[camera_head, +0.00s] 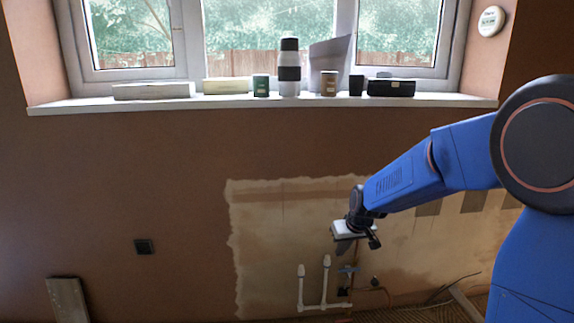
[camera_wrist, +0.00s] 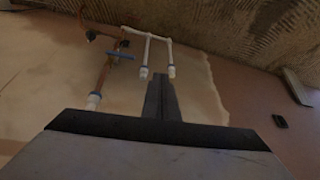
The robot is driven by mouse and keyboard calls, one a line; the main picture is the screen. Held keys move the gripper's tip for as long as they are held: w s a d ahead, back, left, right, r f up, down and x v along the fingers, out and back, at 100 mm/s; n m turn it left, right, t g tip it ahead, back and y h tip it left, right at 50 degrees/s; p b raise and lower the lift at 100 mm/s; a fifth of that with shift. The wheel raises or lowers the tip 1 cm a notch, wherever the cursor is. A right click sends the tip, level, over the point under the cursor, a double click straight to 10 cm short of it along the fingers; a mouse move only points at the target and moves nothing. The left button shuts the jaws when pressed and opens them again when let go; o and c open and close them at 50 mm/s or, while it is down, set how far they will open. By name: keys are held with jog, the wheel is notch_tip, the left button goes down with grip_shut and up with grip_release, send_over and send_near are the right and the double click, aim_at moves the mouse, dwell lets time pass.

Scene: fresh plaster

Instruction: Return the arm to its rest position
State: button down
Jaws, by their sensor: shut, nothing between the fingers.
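My blue arm reaches in from the right in the head view, bent at a large dark joint. My gripper (camera_head: 357,246) is at the arm's end, in front of the bare plaster patch below the window and above the pipes. In the wrist view my gripper (camera_wrist: 161,98) shows as two dark fingers close together, with nothing between them. It is shut and empty. The fingertips appear apart from the pipes and the wall.
White pipes (camera_head: 322,306) with upright stubs stand low at the wall, beside a blue-handled valve (camera_head: 349,269). The window sill (camera_head: 220,102) holds a bottle (camera_head: 289,68), cans and boxes. A dark wall socket (camera_head: 144,246) is at left. The wall between sill and patch is clear.

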jog(key=s+d+r+m, duration=0.1)
jog(key=s+d+r, duration=0.2)
jog(key=s, duration=0.9)
jog(key=s+d+r+h, duration=0.1)
jog(key=s+d+r, duration=0.3)
jog(key=s, duration=0.9)
jog(key=s+d+r+m, duration=0.1)
jog(key=s+d+r, duration=0.2)
jog(key=s, duration=1)
jog(key=shift+d+r+m+h, duration=0.3)
jog(key=shift+d, duration=0.1)
